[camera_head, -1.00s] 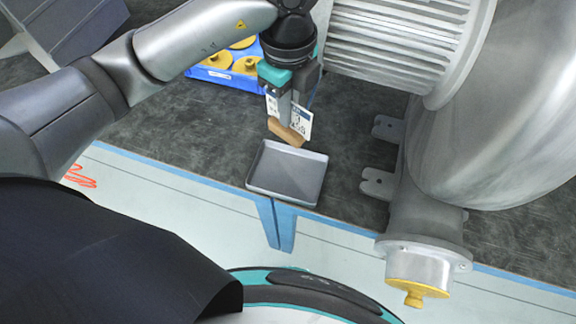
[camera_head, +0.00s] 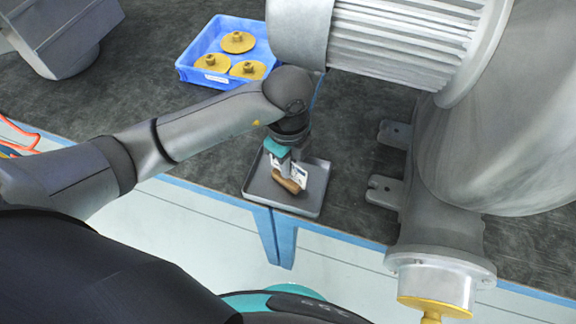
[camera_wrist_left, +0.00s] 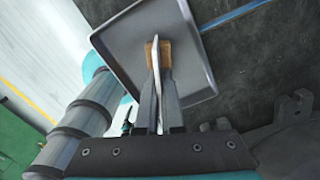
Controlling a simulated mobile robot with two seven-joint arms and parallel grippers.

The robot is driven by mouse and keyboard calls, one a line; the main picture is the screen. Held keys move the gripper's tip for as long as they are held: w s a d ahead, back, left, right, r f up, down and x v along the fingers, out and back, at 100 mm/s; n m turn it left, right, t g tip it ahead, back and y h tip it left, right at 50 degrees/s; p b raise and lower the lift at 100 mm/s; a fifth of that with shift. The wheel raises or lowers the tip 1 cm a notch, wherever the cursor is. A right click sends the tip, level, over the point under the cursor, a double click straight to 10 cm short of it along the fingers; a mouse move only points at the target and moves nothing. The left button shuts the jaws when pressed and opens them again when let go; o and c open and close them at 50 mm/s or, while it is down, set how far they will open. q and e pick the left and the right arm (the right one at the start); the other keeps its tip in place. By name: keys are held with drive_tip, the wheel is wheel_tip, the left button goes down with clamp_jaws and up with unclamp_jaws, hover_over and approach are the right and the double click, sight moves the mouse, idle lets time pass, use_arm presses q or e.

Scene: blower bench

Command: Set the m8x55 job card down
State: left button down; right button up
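The job card is a white printed card (camera_head: 292,169) standing in a wooden block (camera_head: 287,183); its print is too small to read. My left gripper (camera_head: 284,160) points down and is shut on the card. The card and block are within the rim of a shallow grey tray (camera_head: 304,204). In the left wrist view, the card (camera_wrist_left: 155,65) shows edge-on between the two fingers (camera_wrist_left: 158,103), with the block (camera_wrist_left: 164,52) beyond the fingertips over the tray floor. I cannot tell whether the block touches the tray. My right gripper is not in view.
A large grey blower (camera_head: 480,140) stands right of the tray, its yellow-capped outlet (camera_head: 435,305) toward the front edge. A blue bin (camera_head: 205,45) with yellow knobbed parts (camera_head: 238,42) sits behind my left arm. Dark bench top (camera_head: 150,100) is free at the left.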

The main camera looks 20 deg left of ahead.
use_arm(q)
drive_tip(key=shift+f, duration=0.2)
drive_tip(key=c, duration=1.5)
unclamp_jaws()
drive_tip(key=o, duration=0.4)
drive_tip(key=shift+o, duration=0.2)
wheel_tip(320, 180, up, 12)
drive_tip(key=p, duration=0.3)
drive_tip(key=shift+r, duration=0.15)
